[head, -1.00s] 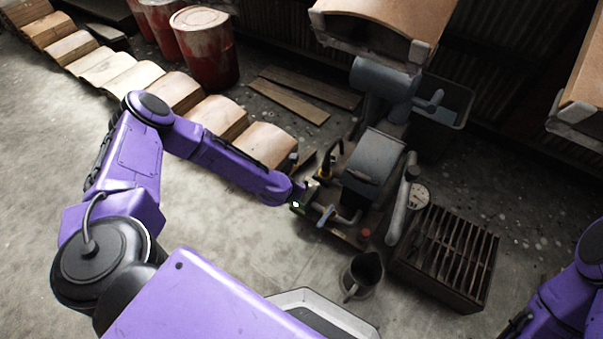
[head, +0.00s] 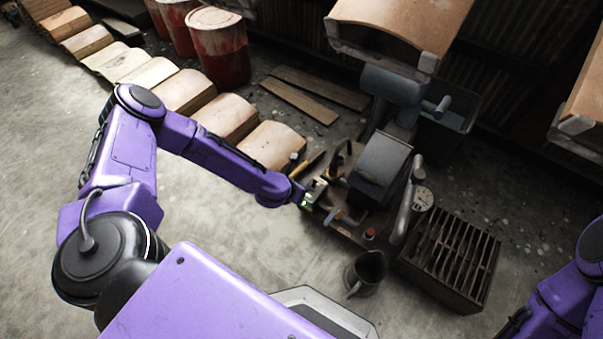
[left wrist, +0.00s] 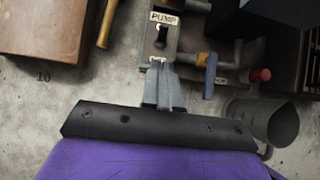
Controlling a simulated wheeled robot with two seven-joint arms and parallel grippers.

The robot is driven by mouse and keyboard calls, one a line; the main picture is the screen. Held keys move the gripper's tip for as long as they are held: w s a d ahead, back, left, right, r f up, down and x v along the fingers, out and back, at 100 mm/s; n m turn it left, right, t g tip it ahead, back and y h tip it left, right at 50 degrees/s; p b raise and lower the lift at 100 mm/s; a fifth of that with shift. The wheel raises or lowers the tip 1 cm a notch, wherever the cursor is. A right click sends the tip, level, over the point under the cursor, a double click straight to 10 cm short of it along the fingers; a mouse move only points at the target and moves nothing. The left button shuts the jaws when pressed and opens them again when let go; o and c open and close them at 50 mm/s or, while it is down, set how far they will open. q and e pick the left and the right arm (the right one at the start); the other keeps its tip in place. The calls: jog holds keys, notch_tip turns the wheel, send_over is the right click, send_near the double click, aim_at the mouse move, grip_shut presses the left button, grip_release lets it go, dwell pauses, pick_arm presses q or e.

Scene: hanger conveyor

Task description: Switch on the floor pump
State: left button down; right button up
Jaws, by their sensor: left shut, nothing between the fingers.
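The floor pump (head: 377,168) is a dark grey machine on a base plate at the right of centre in the head view. In the left wrist view a small switch plate carries a "PUMP" label (left wrist: 163,17), with a dark switch lever (left wrist: 160,38) just below it. I cannot tell the lever's on or off position. My left gripper (left wrist: 160,70) is shut and empty, its tips just below the lever, over the plate's lower label; contact cannot be told. In the head view my left gripper (head: 313,194) is at the base's left edge. My right gripper is out of view.
A metal jug (head: 366,272) stands in front of the pump, and a slatted crate (head: 450,258) to its right. A yellow-handled tool (head: 308,161) lies left of the pump. Curved tiles (head: 270,146) line up behind my left arm. A blue-handled valve (left wrist: 210,78) sits right of the switch.

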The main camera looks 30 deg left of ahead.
pick_arm(q)
notch_tip(320, 180, up, 8)
jog(key=s+p, duration=0.2)
jog(key=p, duration=0.1)
jog(key=shift+s, duration=0.2)
